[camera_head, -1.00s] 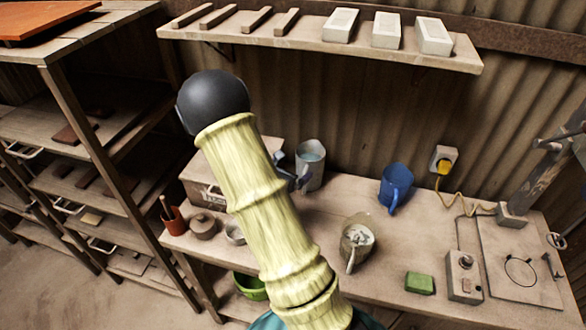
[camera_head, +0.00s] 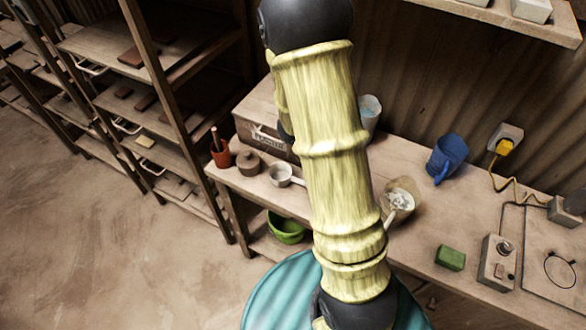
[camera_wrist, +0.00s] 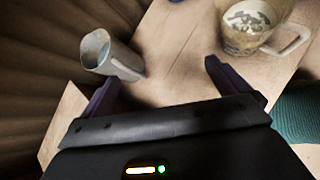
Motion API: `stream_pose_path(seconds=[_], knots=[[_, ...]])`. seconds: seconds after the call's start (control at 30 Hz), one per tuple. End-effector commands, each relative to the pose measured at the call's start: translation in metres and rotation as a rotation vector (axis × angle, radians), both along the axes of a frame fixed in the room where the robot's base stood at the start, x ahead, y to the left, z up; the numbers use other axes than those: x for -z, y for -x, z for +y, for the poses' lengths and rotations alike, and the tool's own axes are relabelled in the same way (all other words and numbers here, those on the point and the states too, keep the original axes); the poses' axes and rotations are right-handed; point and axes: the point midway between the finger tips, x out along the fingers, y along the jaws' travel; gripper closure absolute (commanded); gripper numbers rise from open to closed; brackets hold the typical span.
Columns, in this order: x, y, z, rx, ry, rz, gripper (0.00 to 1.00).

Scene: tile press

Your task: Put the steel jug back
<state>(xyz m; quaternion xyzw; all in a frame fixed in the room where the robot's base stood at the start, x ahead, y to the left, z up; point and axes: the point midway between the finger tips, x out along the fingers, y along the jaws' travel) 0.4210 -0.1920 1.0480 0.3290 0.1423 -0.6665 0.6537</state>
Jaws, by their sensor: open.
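The steel jug (camera_head: 370,108), a grey metal vessel with a pale bluish inside, stands on the workbench by the corrugated wall, partly hidden behind my arm in the head view. In the wrist view the jug (camera_wrist: 103,52) is at upper left, its handle or spout side pointing right. My gripper (camera_wrist: 165,85) is open and empty, with its two dark fingers spread over the bench. The jug lies just beyond the left finger, not between the fingers. My gripper is hidden behind my arm in the head view.
A cream jug with whitish contents (camera_head: 402,192) stands on the bench (camera_head: 440,215); it also shows in the wrist view (camera_wrist: 250,22). A blue jug (camera_head: 447,157), green block (camera_head: 450,258), control box (camera_head: 497,262), small pan (camera_head: 281,174) and wooden box (camera_head: 262,112) are around it.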

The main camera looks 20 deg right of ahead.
Motion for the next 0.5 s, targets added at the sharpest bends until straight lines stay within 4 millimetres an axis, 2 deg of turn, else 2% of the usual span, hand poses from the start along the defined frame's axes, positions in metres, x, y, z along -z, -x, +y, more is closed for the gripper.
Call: stream_pose_path(seconds=[0.2, 0.5], knots=[[-0.004, 0.039, 0.038, 0.277, -0.216, -0.141, 0.00], [-0.013, 0.070, 0.102, 0.638, -0.516, -0.354, 0.00]])
